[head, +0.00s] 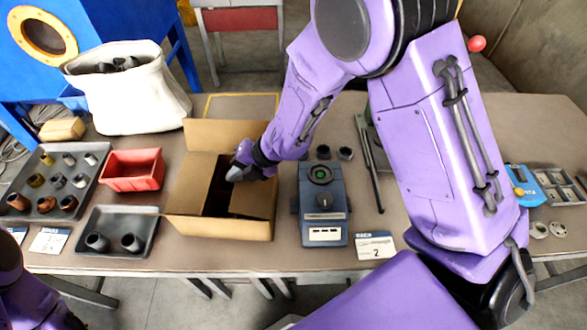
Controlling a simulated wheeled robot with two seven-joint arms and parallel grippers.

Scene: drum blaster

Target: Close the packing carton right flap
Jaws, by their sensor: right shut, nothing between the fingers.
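The open brown packing carton (218,228) stands on the table left of centre. Its back flap (222,133) stands up and outward. A left panel (192,180) and the right flap (255,200) lie inward across the opening, with a dark gap between them. My right gripper (236,172) is shut and empty over the carton, at the back end of the right flap. Whether it touches the flap is unclear. The arm hides the carton's back right corner. My left arm (35,300) shows only in the bottom left corner, its gripper out of frame.
A red bin (132,170) and a dark tray with two fittings (88,255) stand left of the carton. A blue device (323,232) stands close on its right. A white sack (130,100) is behind left. The table's front edge is near the carton.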

